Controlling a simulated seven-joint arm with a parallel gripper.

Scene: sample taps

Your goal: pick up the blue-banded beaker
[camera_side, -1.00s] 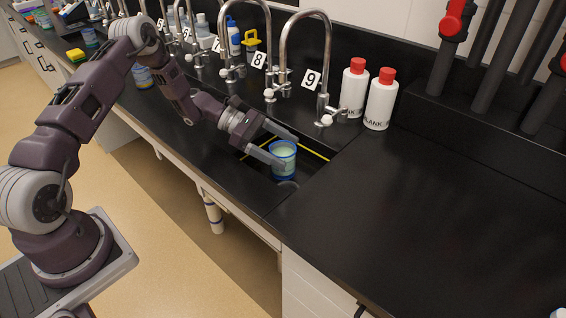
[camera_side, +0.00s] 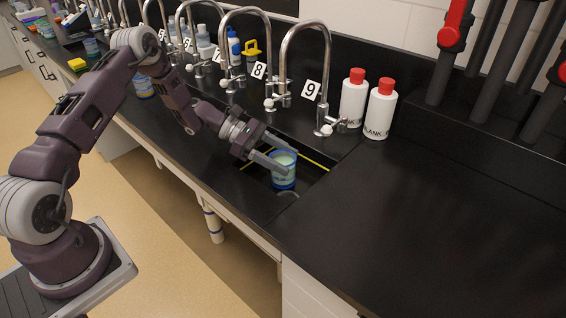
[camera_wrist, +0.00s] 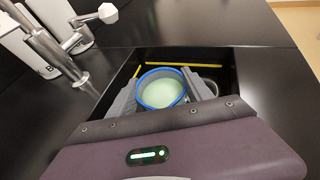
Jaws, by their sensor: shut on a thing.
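The blue-banded beaker (camera_side: 284,178) stands upright in the sink below tap 9, with pale green contents and a blue rim. My gripper (camera_side: 277,155) reaches into the sink from the left and is shut on the beaker, one finger on each side near the top. In the wrist view the beaker (camera_wrist: 162,92) sits between the two fingers of my gripper (camera_wrist: 160,95), its round rim facing the camera. The beaker's base is hidden in the wrist view, and I cannot tell whether it touches the sink floor.
The black sink has a yellow line (camera_side: 314,159) along its wall. Tap 9 (camera_side: 283,70) arches behind it. Two white red-capped bottles (camera_side: 378,110) stand right of the tap. Other blue-banded containers (camera_side: 143,86) stand farther left. The counter (camera_side: 430,210) at right is clear.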

